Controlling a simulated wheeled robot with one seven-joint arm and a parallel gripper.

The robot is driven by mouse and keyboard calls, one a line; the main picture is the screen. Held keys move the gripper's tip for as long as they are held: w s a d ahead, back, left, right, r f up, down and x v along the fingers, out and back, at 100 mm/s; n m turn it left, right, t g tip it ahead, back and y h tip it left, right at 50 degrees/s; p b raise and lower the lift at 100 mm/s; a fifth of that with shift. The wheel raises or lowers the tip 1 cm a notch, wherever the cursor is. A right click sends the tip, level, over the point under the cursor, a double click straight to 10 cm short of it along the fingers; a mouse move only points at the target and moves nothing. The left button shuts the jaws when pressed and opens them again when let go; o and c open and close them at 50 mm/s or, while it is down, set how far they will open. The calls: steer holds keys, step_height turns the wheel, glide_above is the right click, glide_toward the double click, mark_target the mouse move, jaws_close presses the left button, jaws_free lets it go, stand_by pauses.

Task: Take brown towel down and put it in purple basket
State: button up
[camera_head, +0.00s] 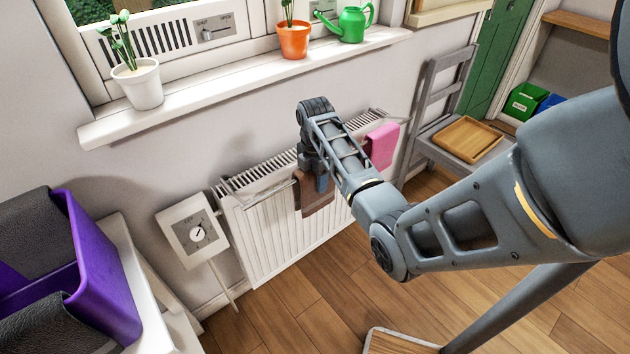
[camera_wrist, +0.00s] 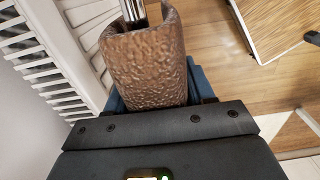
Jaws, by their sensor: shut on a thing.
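The brown towel (camera_head: 315,194) hangs at the rail on the front of the white radiator (camera_head: 265,240). In the wrist view the brown towel (camera_wrist: 147,62) is draped over the metal rail (camera_wrist: 134,10). My gripper (camera_head: 318,180) is at the towel and shut on it; its fingers are mostly hidden behind the towel in the wrist view. The purple basket (camera_head: 105,270) stands on a white surface at the lower left, with dark grey cloths over its rim and inside. It is well apart from my gripper.
A pink towel (camera_head: 382,146) hangs to the right on the same radiator. A white dial box on a stand (camera_head: 193,230) is between radiator and basket. The windowsill (camera_head: 240,78) above holds potted plants and a green watering can (camera_head: 346,24). A grey chair (camera_head: 440,130) with a wooden tray stands right.

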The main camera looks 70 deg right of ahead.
step_height(320, 180, up, 14)
steer(key=p, duration=0.3)
step_height(320, 180, up, 4)
steer(key=p, duration=0.3)
steer(key=shift+f+p, duration=0.2)
steer(key=shift+p, duration=0.15)
steer(key=shift+r+p, duration=0.45)
steer(key=shift+r, duration=0.05)
